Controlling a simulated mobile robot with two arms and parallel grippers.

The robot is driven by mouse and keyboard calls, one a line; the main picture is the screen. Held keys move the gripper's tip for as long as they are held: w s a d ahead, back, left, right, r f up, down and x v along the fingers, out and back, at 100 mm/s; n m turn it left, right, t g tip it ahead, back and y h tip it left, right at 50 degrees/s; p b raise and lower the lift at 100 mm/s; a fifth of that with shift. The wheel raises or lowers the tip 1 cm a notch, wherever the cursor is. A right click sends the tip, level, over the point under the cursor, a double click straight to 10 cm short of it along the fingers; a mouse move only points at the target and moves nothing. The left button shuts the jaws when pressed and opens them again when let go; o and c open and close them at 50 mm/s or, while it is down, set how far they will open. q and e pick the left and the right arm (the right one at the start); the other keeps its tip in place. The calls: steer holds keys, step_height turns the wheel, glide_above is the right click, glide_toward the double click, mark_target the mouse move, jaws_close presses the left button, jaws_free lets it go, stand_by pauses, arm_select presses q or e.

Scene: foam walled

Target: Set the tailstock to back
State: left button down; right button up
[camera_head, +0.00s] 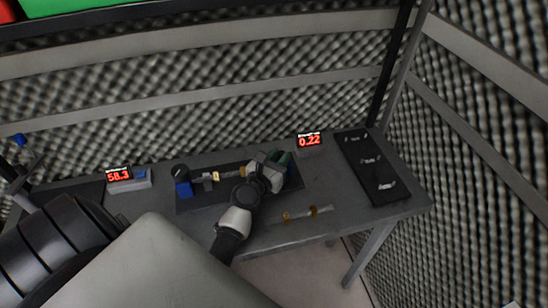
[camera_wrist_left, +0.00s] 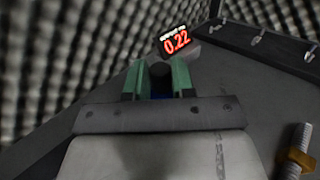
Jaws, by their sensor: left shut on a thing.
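A dark bench device with a flat base (camera_head: 200,204) lies on the grey table. A blue block (camera_head: 183,189) stands at its left end, and a light rod with brass-coloured parts (camera_head: 232,175) runs to the right from it. My left gripper (camera_head: 284,158) is at the device's right end and hides most of that end. In the left wrist view the green fingers (camera_wrist_left: 160,82) are shut on a dark round-topped piece (camera_wrist_left: 160,70), with a little blue below it. This piece seems to be the tailstock; its position along the base is hidden. My right gripper is not in view.
A red display reading 0.22 (camera_head: 310,141) stands just behind my left gripper. Another display reading 58.3 (camera_head: 119,174) is at the left. A dark panel with hooks (camera_head: 369,165) lies at the right. A rod with brass rings (camera_head: 307,213) lies near the front edge. Foam walls close the back.

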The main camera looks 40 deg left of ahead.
arm_select(q)
steer(key=shift+w+d, duration=0.55)
steer(key=shift+w, duration=0.05)
steer(key=c, duration=1.2)
jaws_free()
steer(key=shift+c, duration=0.2)
steer(key=o, duration=0.3)
steer(key=shift+w+d, duration=0.1)
steer(key=shift+w, duration=0.05)
